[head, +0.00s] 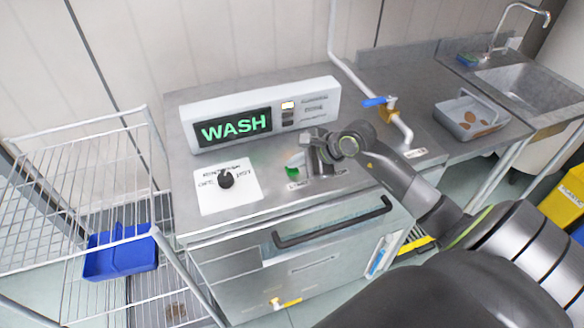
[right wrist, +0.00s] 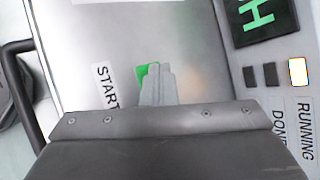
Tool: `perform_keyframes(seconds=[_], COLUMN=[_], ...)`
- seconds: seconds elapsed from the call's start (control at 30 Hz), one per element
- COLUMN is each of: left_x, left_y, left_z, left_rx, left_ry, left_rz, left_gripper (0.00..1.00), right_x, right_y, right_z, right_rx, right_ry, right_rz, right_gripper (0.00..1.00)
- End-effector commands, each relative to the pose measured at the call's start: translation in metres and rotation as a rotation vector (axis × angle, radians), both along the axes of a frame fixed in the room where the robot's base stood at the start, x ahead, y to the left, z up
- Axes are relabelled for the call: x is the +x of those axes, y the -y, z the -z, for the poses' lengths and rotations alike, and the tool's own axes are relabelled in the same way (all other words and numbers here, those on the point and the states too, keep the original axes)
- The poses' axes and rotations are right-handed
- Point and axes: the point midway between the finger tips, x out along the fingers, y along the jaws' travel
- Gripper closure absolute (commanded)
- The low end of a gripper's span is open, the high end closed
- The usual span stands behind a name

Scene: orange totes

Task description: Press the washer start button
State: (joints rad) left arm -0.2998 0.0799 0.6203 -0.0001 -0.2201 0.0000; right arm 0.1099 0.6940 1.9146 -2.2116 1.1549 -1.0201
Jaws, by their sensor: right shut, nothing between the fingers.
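The washer (head: 260,205) is a steel unit with a white control box on top. Its green start button (head: 294,168) is on the top surface, and it also shows in the right wrist view (right wrist: 143,72) beside a label reading START. My right gripper (head: 310,158) is shut and empty, right at the button. In the right wrist view its fingertips (right wrist: 158,78) cover part of the button; whether they touch it I cannot tell. The display (head: 236,127) reads WASH in green, and a yellow-white indicator (right wrist: 297,71) beside the RUNNING label is lit. My left gripper is not in view.
A black handle (head: 330,222) crosses the washer's front. A blue-handled tap (head: 376,102) and pipe stand at the right. A wire rack with a blue bin (head: 121,252) is at the left; a sink (head: 535,80) is far right.

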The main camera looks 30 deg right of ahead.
Motion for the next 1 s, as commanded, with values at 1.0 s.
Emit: perform_keyframes(seconds=[1.0], left_x=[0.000], left_y=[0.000], left_z=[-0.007], left_rx=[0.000], left_ry=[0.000], left_rz=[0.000], left_gripper=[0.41], right_x=[0.000], right_y=[0.000], right_z=[-0.018], right_rx=[-0.001], right_ry=[-0.001], right_rz=[0.000], right_gripper=[1.00])
